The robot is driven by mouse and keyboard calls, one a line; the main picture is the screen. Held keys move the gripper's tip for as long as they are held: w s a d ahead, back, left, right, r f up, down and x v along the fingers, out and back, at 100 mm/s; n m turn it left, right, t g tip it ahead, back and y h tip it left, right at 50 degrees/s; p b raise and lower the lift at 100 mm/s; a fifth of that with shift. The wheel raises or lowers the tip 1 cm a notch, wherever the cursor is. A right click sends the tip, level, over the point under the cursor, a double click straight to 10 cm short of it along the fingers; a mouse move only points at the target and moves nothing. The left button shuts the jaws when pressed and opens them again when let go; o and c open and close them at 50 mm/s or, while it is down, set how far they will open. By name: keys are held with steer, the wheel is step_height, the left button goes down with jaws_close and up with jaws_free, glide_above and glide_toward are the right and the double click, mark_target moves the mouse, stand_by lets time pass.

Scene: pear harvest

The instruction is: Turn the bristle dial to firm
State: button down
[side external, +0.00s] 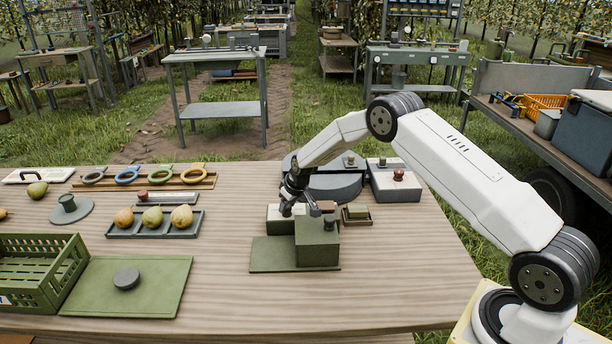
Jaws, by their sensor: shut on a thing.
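My gripper (298,208) points down at the back of a green block (318,243) on a flat green plate (270,256). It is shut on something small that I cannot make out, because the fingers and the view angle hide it. A small dark knob (331,222) stands on top of the block, right of the fingers. I cannot tell whether this is the bristle dial, and no dial markings can be read. A cream block (279,220) lies behind and left of the green block.
A dark rounded unit (335,187) is behind the gripper. Pears on a tray (118,233) and a green crate (75,290) are left. The front right tabletop is clear.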

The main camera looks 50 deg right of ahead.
steer(key=shift+a+m, duration=0.1)
steer(key=shift+m, duration=0.4)
steer(key=shift+m+g+h, duration=0.3)
steer(key=shift+m+h, duration=0.5)
steer(key=shift+m, duration=0.9)
steer(key=shift+a+m+g+h, duration=0.1)
steer(key=shift+m+g+h, duration=0.2)
steer(key=shift+m, duration=0.8)
steer(key=shift+a+m+g+h, duration=0.1)
steer(key=shift+m+h, duration=0.3)
steer(key=shift+m, duration=0.7)
steer(key=shift+c, duration=1.3)
jaws_free()
steer(key=shift+r, duration=0.15)
steer(key=v, duration=0.7)
steer(key=shift+a+r, duration=0.15)
steer(key=shift+r, duration=0.05)
